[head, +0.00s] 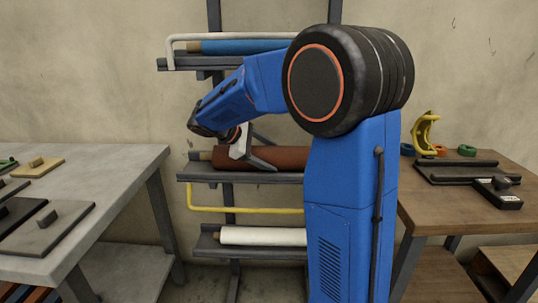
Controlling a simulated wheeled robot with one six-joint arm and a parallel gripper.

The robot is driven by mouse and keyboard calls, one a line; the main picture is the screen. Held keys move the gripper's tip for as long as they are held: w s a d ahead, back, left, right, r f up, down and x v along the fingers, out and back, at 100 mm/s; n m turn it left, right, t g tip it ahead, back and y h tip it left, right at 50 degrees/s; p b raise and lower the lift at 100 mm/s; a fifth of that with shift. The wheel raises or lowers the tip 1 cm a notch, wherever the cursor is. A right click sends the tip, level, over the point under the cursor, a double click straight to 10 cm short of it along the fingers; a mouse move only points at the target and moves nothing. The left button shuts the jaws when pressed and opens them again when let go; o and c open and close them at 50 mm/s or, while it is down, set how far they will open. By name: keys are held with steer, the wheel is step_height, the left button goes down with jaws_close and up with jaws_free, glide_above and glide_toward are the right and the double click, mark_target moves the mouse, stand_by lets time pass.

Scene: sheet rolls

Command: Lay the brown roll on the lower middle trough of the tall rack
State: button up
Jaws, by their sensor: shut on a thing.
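The brown roll (226,158) lies level across the trough (232,180) in the middle of the tall rack (213,14). A lighter core end sticks out at its left. My gripper (254,160) reaches down from the upper left and is shut on the roll near its middle. I cannot tell whether the roll touches the trough or is held just above it. My arm hides the right end of the roll and the right side of the rack.
A blue roll (230,47) lies on a higher trough behind a white bar (190,37). A white roll (262,236) lies on a lower trough, below a yellow bar (245,210). A grey table (105,170) stands left, a wooden table (428,203) with tools right.

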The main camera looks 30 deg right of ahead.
steer(key=o, duration=1.8)
steer(key=shift+f, duration=0.1)
steer(key=shift+r, duration=0.25)
steer(key=v, duration=1.2)
steer(key=s+a+f+m+t+y, duration=0.2)
steer(key=s+f, duration=0.3)
steer(key=s, duration=0.5)
steer(key=s+a+f+m+t+y, duration=0.2)
steer(key=s+f+m+y, duration=0.1)
steer(key=s, duration=0.8)
steer(key=s+a+f+m+t+y, duration=0.2)
steer(key=s+f+y, duration=0.3)
steer(key=s+f, duration=0.3)
steer(key=shift+s+a+m, duration=0.25)
steer(key=shift+s+m, duration=0.55)
steer(key=shift+s, duration=0.5)
